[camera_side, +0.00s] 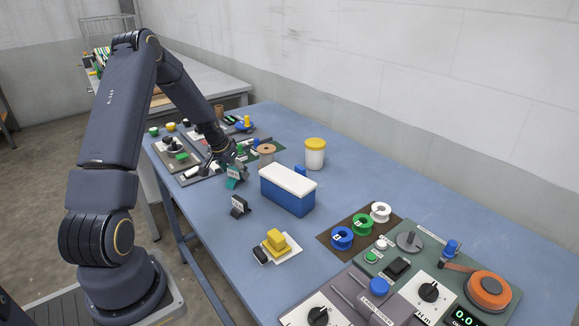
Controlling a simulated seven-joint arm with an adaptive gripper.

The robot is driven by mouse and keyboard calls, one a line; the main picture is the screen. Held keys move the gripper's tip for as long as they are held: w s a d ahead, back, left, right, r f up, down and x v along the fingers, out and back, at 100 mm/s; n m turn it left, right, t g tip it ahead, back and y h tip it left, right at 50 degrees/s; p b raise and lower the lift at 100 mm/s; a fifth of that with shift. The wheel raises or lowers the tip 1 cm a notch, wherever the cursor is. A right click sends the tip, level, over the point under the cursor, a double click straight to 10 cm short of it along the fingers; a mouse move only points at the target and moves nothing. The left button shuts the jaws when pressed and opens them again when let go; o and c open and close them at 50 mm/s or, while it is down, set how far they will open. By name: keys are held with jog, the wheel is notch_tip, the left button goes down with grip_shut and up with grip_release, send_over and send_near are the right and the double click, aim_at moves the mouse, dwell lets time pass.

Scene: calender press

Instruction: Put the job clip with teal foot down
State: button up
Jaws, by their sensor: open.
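The job clip with the teal foot (233,177) stands on the blue table left of the blue box, with a pale label on its upper part. My gripper (226,164) is open, right at the clip's top and just behind it. Whether the fingers touch the clip cannot be told at this size. A second, dark clip (239,206) with a pale label stands closer to the camera, apart from my gripper.
A blue box with a white lid (287,189) stands right of the clips. A yellow-lidded jar (315,153) and a wooden spool (266,152) are behind. A white pad with yellow blocks (280,246) lies in front.

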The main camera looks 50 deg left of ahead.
jog(key=v, duration=1.1)
jog(key=d+r+m, duration=0.2)
jog(key=d+r, duration=0.9)
jog(key=d, duration=0.5)
jog(key=s+d+r+m+t+h, duration=0.1)
jog(key=s+d+r, duration=0.3)
jog(key=s+d, duration=1)
jog(key=shift+s+d+r+m+t+h, duration=0.2)
jog(key=shift+s+d+m+t+h, duration=0.15)
jog(key=shift+d+m, duration=0.65)
